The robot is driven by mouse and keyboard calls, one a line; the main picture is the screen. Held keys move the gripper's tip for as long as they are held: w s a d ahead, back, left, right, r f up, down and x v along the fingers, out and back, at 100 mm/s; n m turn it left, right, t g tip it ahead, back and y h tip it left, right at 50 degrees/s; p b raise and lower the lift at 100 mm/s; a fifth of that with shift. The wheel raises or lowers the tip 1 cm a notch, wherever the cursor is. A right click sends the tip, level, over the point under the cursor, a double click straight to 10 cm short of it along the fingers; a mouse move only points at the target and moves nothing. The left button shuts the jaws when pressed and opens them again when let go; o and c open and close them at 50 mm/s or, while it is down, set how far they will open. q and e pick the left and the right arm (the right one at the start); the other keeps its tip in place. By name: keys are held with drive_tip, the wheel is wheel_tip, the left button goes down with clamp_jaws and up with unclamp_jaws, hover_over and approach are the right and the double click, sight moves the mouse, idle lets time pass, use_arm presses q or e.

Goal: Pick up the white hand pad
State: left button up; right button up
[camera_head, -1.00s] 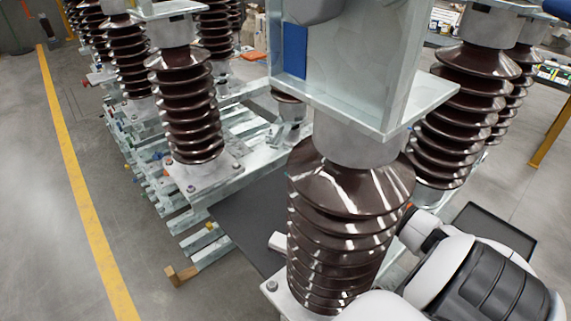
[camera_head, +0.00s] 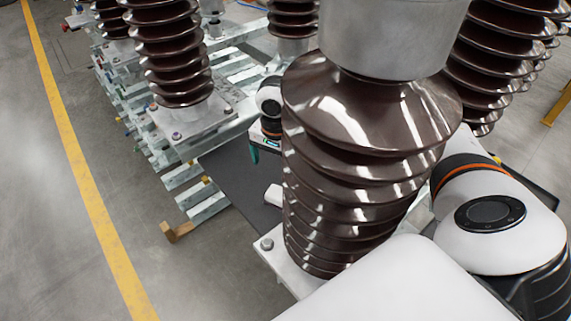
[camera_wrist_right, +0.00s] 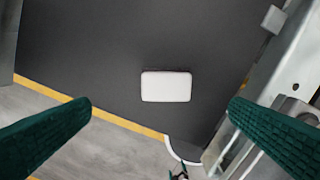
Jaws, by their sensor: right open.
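The white hand pad (camera_wrist_right: 166,86) lies flat on a dark grey board (camera_wrist_right: 75,45) in the right wrist view, a rounded white rectangle. In the head view the pad (camera_head: 273,194) shows just left of the large front insulator, which may hide part of it. My right gripper (camera_wrist_right: 160,106) is open, with its two dark green fingers spread wide to either side of the pad and nothing between them. In the head view the right gripper (camera_head: 256,152) is partly seen behind the insulator, above the board and apart from the pad.
The large brown ribbed insulator (camera_head: 365,150) stands close in front, between the head camera and my right arm. More insulators (camera_head: 170,50) stand on metal frames behind. A metal rail (camera_wrist_right: 265,75) runs along the board's right side. Open floor (camera_head: 50,200) lies left.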

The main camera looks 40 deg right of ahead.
sight(281, 194)
wheel_tip(281, 194, down, 7)
drive_tip(key=shift+s+r, duration=0.15)
drive_tip(key=shift+r, duration=0.05)
drive_tip(key=shift+s+f, duration=0.2)
drive_tip(key=shift+f, duration=1.15)
drive_tip(key=shift+s+f, duration=0.15)
drive_tip(key=shift+f, duration=1.2)
drive_tip(key=c, duration=1.1)
drive_tip(key=shift+r, duration=0.15)
wheel_tip(281, 194, up, 10)
drive_tip(key=shift+f, duration=0.1)
